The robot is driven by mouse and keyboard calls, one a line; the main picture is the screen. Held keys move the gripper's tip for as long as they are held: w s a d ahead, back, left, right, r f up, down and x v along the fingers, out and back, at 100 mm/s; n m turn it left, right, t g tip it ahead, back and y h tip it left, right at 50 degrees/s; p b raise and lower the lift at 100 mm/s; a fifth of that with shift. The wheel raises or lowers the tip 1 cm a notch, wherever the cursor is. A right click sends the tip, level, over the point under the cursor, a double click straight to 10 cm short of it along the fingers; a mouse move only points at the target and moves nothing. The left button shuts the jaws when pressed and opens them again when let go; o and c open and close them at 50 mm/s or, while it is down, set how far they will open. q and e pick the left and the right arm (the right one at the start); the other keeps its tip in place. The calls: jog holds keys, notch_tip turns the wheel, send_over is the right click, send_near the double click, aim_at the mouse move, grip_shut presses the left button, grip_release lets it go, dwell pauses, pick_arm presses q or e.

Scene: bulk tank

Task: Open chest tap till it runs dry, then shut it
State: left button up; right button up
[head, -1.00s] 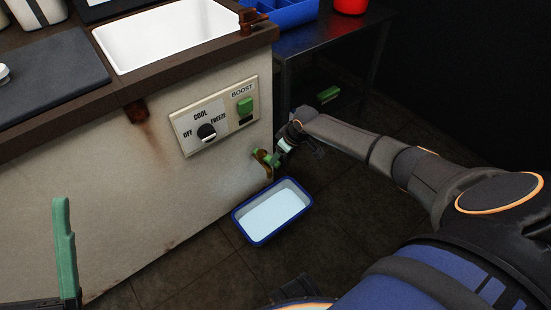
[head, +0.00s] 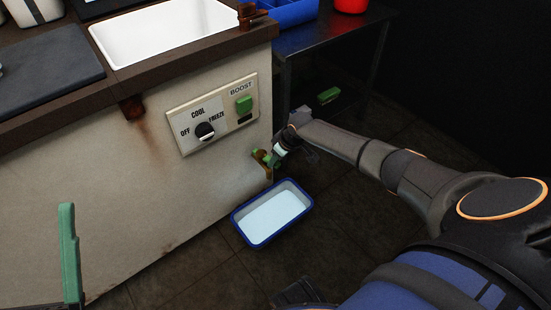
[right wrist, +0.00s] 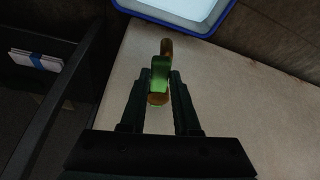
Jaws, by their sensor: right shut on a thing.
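The chest tap (head: 263,162) is a small brass tap with a green handle, low on the right part of the pale chest's front (head: 120,190). My right gripper (head: 274,158) is at the tap, coming from the right. In the right wrist view its two dark fingers (right wrist: 157,90) are on either side of the green handle (right wrist: 160,76), shut on it. The brass spout (right wrist: 166,47) shows beyond the handle. A blue-rimmed tray (head: 240,235) stands on the floor below the tap and holds pale liquid. I see no clear stream. My left gripper is not identifiable.
A white sink (head: 160,30) is in the top. A dark table (head: 330,38) stands at right. A green upright piece (head: 69,250) shows at lower left.

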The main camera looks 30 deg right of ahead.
grip_shut()
dwell(0.8)
